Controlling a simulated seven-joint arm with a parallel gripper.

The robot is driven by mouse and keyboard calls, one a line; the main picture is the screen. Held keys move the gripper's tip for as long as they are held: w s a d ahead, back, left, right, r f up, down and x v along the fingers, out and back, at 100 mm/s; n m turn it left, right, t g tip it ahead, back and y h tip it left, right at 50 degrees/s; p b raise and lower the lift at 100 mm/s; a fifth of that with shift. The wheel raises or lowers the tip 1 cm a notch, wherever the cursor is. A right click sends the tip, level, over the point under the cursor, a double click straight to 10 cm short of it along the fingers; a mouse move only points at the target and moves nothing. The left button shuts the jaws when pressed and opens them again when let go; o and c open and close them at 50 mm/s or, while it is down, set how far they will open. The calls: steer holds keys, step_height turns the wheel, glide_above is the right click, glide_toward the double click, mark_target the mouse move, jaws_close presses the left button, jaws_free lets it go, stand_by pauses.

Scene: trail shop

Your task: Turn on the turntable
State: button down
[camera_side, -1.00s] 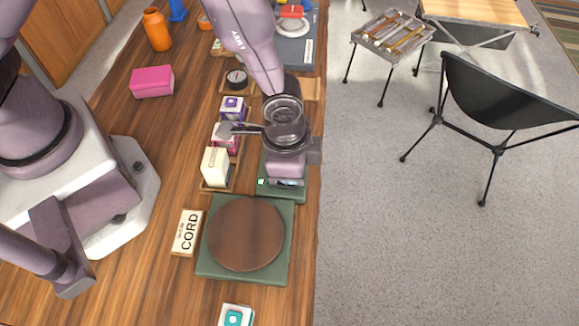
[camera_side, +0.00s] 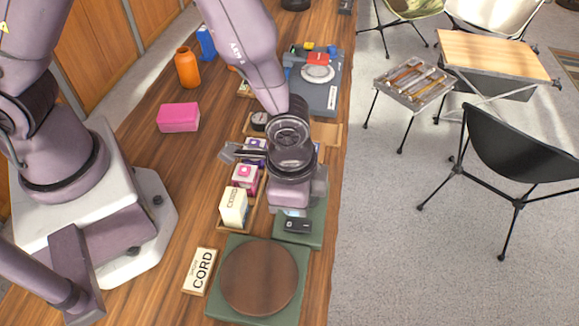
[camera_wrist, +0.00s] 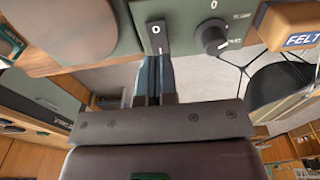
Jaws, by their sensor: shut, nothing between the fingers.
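The turntable has a dark brown round platter (camera_side: 259,275) on a green base (camera_side: 222,305). A green control panel (camera_side: 313,238) stands behind it. In the wrist view the panel carries a black rocker switch (camera_wrist: 155,36) marked O and I and a round black knob (camera_wrist: 211,36). The platter edge (camera_wrist: 66,28) shows at the left there. My gripper (camera_wrist: 155,62) is shut and empty, its fingertips close to the I end of the switch. I cannot tell whether they touch it or which way the switch is tipped. In the side view my gripper (camera_side: 297,212) is over the panel.
A CORD sign (camera_side: 199,271) lies left of the platter. Small boxes, including a cream one (camera_side: 233,207), stand close beside the panel. A FELT block (camera_wrist: 302,40) is near the knob. A pink box (camera_side: 178,117) and orange bottle (camera_side: 187,68) stand farther back. The table edge is right.

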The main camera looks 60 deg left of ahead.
mark_target(308, 226)
step_height(308, 226, up, 10)
steer(key=a, duration=0.1)
steer(key=shift+s, duration=0.45)
steer(key=shift+d, duration=0.1)
steer(key=shift+w+d+r+t+h, duration=0.1)
steer(key=shift+w+d+t+h, duration=0.2)
steer(key=shift+d, duration=0.1)
steer(key=f, duration=0.4)
steer(key=w+d+f, duration=0.1)
steer(key=f, duration=0.9)
steer(key=shift+w+d, duration=0.25)
steer(key=shift+w, duration=0.05)
